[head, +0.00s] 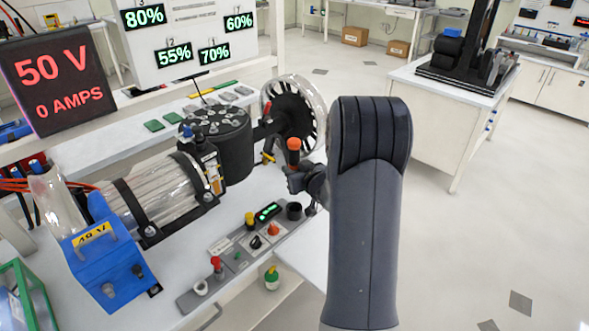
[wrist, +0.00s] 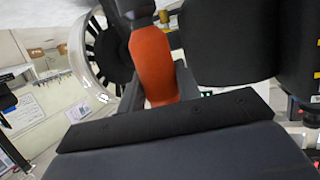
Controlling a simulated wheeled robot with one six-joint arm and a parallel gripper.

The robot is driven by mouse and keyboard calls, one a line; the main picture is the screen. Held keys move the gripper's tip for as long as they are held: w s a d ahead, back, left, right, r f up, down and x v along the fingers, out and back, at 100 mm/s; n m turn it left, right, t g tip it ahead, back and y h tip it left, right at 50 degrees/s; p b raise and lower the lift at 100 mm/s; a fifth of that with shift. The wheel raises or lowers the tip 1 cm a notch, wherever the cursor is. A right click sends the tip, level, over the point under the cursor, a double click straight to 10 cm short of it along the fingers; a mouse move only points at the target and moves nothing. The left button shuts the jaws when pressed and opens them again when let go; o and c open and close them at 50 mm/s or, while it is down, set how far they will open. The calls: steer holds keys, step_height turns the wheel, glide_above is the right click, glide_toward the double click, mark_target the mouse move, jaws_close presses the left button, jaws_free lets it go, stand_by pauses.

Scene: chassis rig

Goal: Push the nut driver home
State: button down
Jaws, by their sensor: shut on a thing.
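The nut driver appears to be the tool with the orange handle (head: 293,148), seen in front of the spoked wheel (head: 310,118) in the head view. My gripper (head: 297,180) is shut on it just below the orange top. In the wrist view the orange handle (wrist: 152,65) stands between the dark fingers, with part of the wheel (wrist: 95,50) behind it. The driver looks roughly upright in the head view. Its lower end is hidden, and I cannot tell whether it touches anything.
A black round cup (head: 293,211) sits at the panel's end below my gripper. The grey control panel (head: 215,287) carries several knobs. A black drum (head: 235,150) and a clear cylinder (head: 165,195) stand to the left. Open floor lies to the right, before a white cabinet (head: 440,125).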

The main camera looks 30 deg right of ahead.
steer(key=shift+f+b, duration=2.3)
steer(key=shift+f, duration=0.4)
steer(key=shift+f+b, duration=2.25)
steer(key=shift+f, duration=0.3)
steer(key=c, duration=0.9)
jaws_free()
steer(key=shift+c, duration=0.2)
steer(key=shift+f, duration=0.1)
steer(key=v, duration=1.1)
steer(key=shift+w, duration=0.1)
